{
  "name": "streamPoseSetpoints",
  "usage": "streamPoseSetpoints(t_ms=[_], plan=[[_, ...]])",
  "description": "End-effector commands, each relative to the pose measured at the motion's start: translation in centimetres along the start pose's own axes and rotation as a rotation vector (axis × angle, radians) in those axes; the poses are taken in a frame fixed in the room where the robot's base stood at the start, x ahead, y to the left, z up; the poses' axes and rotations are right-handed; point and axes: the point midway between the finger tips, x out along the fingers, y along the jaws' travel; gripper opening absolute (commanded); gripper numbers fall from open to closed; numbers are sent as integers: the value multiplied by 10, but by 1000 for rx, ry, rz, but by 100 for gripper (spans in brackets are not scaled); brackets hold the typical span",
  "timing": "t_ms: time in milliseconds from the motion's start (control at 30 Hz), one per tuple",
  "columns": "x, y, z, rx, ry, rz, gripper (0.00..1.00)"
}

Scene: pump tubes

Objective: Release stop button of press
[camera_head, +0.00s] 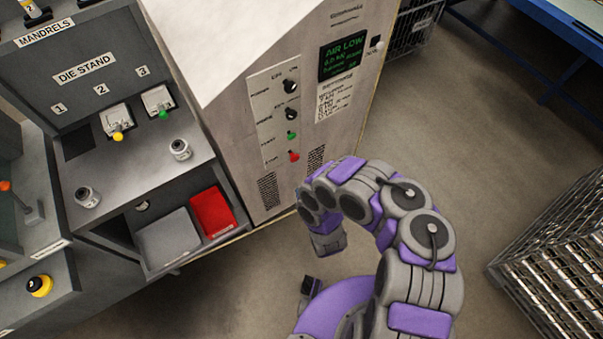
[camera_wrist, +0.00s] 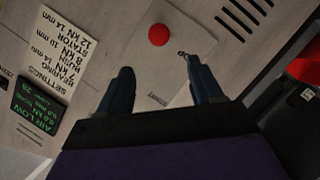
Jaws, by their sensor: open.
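The press (camera_head: 240,90) is a tall off-white cabinet with a control panel on its front. Its red stop button (camera_head: 294,156) is the lowest control in the column, below a green button (camera_head: 291,135) and two black knobs. In the wrist view the round red stop button (camera_wrist: 158,35) lies ahead of my gripper (camera_wrist: 159,66), roughly centred beyond its two fingertips. The fingers are apart, with nothing between them. They appear clear of the button. I cannot tell whether the button is pressed in. In the head view the fingers cannot be made out.
A lit screen (camera_head: 342,56) reads "AIR LOW" on the press. To the left is the die stand (camera_head: 95,100) with a red bin (camera_head: 212,212) below. A wire rack (camera_head: 555,240) stands at the right. The floor (camera_head: 440,130) between rack and press is largely clear.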

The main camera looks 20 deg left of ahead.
Motion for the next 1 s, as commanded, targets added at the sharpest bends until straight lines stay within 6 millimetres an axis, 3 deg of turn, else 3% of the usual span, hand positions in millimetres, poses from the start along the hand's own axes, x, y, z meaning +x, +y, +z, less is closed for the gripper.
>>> streamPoseSetpoints(t_ms=[100,300,867,1000], plan=[[-18,0,0,1,-4,-4,66],[-28,0,0,2,0,1,66],[-29,0,1,1,-1,1,66],[-24,9,7,-4,-23,-3,66]])
